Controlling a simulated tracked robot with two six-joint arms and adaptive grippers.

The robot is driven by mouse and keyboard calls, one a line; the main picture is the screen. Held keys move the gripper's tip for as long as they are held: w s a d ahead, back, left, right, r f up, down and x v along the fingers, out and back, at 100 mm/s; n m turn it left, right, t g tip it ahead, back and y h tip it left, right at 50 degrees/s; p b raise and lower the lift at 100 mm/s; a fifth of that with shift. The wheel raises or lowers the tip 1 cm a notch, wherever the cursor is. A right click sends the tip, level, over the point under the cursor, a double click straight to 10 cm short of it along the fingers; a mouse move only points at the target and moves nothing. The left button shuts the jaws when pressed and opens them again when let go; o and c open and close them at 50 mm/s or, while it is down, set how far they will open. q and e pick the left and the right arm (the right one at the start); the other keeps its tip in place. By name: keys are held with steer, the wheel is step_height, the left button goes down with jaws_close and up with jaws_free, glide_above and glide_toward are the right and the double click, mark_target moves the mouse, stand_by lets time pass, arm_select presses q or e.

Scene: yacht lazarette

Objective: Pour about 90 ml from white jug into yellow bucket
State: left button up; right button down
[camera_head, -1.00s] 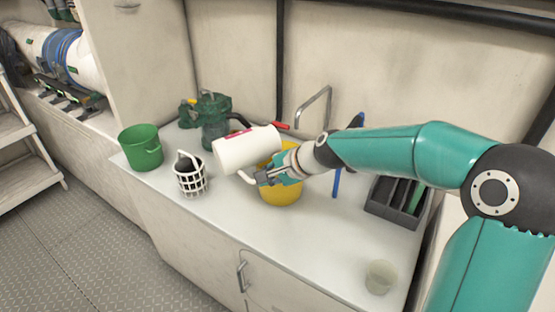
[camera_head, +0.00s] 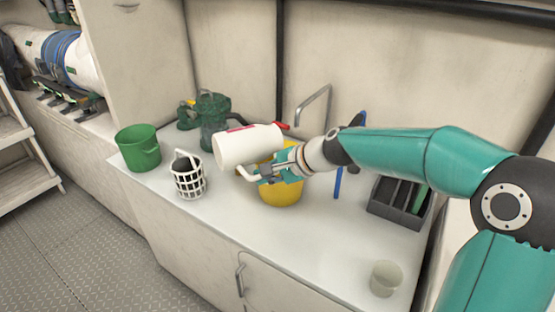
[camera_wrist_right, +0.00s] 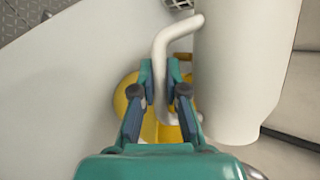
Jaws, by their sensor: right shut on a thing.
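The white jug (camera_head: 245,147) is tipped nearly onto its side above the counter, partly in front of the yellow bucket (camera_head: 284,191). My right gripper (camera_head: 262,175) is shut on the jug's handle, which also shows between the fingers in the right wrist view (camera_wrist_right: 162,75). The jug's body (camera_wrist_right: 238,65) is to the right of the fingers there. The bucket (camera_wrist_right: 126,95) shows below, partly hidden by the fingers and handle. The jug and my gripper hide much of the bucket's rim and inside. I see no stream of liquid. My left gripper is not in view.
A white basket (camera_head: 189,178) and a green bucket (camera_head: 139,150) stand at left. A green pump-like device (camera_head: 211,120) is behind the jug. A grey divided tray (camera_head: 398,204) and a pale cup (camera_head: 386,279) are at right. The front-middle counter (camera_head: 285,240) is clear.

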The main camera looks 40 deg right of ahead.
steer(key=shift+r, duration=0.1)
stand_by(0.8)
steer(key=h+p, duration=0.1)
steer(key=p, duration=0.3)
steer(key=r+n+p, duration=0.1)
steer(key=p, duration=0.4)
steer(key=shift+s+r+g+h, duration=0.25)
steer(key=shift+s+g+h, duration=0.05)
steer(key=shift+h, duration=0.1)
steer(key=shift+w+d+f+h+p, duration=0.15)
steer(key=shift+f+h+p, duration=0.25)
steer(key=shift+f, duration=0.55)
steer(key=g+h+p, duration=0.1)
steer(key=h+p, duration=0.1)
steer(key=p, duration=1.4)
steer(key=shift+d+n, duration=0.1)
steer(key=shift+n, duration=0.2)
steer(key=shift+d+p, duration=0.1)
steer(key=shift+p, duration=0.6)
steer(key=shift+f, duration=0.1)
